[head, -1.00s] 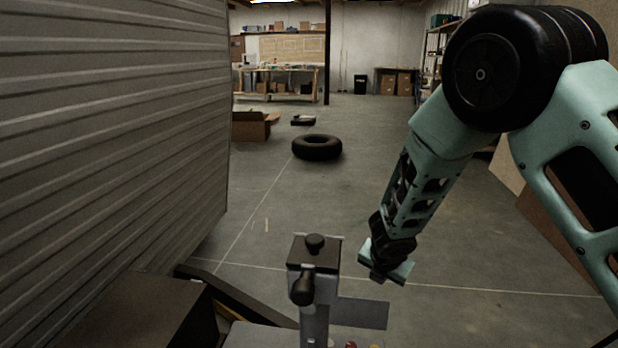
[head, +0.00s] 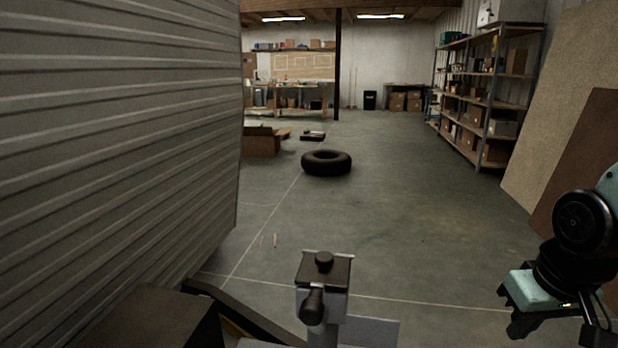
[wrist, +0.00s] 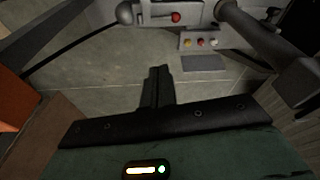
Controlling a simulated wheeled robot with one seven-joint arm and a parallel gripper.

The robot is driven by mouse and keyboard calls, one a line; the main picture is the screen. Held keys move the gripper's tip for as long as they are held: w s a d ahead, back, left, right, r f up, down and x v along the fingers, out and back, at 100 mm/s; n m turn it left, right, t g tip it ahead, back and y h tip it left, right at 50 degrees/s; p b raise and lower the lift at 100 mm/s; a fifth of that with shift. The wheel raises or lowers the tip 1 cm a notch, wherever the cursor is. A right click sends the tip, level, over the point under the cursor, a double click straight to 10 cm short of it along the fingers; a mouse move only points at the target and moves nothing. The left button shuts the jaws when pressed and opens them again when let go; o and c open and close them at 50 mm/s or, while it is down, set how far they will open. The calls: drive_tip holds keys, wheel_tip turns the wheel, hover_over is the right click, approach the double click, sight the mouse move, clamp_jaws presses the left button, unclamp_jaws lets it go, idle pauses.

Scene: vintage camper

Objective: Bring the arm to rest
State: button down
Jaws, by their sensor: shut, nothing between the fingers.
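My gripper (head: 522,322) is at the lower right of the head view, low over the concrete floor, with its teal body and dark fingers in view. In the wrist view its two dark fingers (wrist: 157,88) lie together, with nothing between them. The arm is folded at the right edge of the head view and partly cut off by the frame. The gripper is to the right of the grey post and apart from it.
A grey post with a black knob (head: 323,262) stands at the bottom middle. The ribbed camper wall (head: 120,130) fills the left. A tire (head: 326,162) lies on the floor ahead. Leaning boards (head: 562,110) and shelves (head: 490,100) line the right.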

drive_tip(key=s+a+r+n+g, duration=0.1)
drive_tip(key=s+a+n, duration=0.3)
drive_tip(key=s+a, duration=0.4)
drive_tip(key=s+a+r+n+g, duration=0.15)
drive_tip(key=s+a+n, duration=0.3)
drive_tip(key=a, duration=0.55)
wheel_tip(320, 180, up, 12)
drive_tip(key=p, duration=1.2)
drive_tip(key=shift+d+m, duration=0.25)
drive_tip(key=shift+m, duration=0.2)
drive_tip(key=shift+s, duration=0.1)
